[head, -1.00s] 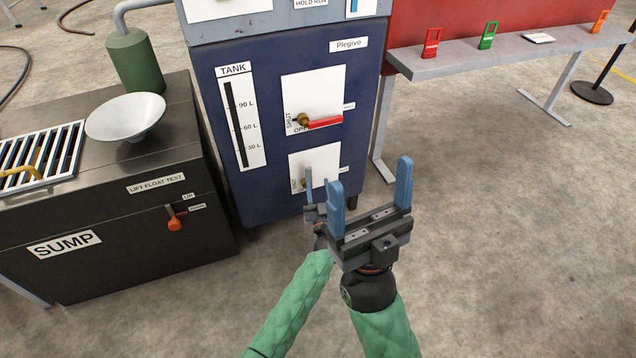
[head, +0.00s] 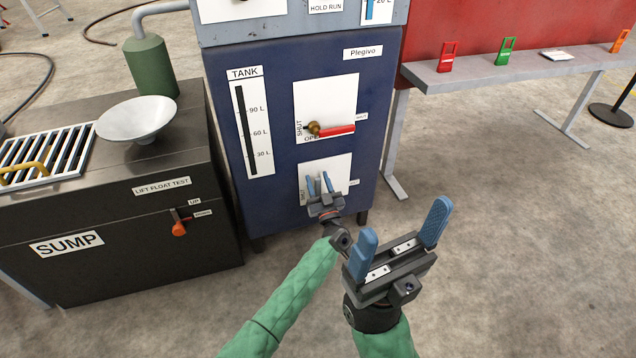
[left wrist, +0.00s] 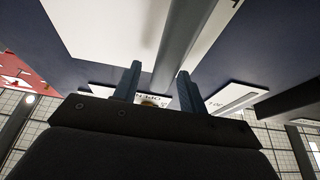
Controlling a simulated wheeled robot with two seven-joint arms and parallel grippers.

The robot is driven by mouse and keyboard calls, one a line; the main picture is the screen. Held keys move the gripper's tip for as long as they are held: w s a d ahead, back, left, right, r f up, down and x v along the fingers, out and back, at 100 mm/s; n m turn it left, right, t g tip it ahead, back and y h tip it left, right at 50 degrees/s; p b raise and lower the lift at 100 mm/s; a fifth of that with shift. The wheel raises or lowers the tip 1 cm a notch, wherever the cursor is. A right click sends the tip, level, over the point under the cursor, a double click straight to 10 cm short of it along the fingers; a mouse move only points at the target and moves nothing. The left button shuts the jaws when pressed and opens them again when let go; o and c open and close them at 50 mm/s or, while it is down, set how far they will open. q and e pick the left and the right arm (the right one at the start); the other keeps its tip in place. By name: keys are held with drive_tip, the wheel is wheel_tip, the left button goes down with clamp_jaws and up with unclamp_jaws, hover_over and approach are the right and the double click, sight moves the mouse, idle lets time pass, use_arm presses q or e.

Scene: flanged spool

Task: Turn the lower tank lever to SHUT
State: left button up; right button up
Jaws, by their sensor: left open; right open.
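The blue tank cabinet (head: 270,205) carries an upper white plate with a red-handled lever (head: 335,131) on a brass hub. The lower white plate (head: 338,167) is below it, with SHUT printed at its left edge. My left gripper (head: 319,183) is open in front of the lower plate, fingers pointing at it, and hides the lower lever. In the left wrist view a grey bar (left wrist: 185,45) runs close to the gap between the fingers; I cannot tell whether it is the lever handle. My right gripper (head: 400,238) is open and empty, nearer and to the right.
The black sump box (head: 110,250) with an orange-ended lever (head: 179,228) stands to the left. A grey bench (head: 470,78) with coloured tags is at the back right. The floor (head: 510,250) on the right is clear.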

use_arm(q)
drive_tip(key=shift+w+a, duration=0.1)
drive_tip(key=shift+w, duration=0.05)
drive_tip(key=shift+c, duration=0.2)
clamp_jaws()
drive_tip(key=shift+r, duration=0.1)
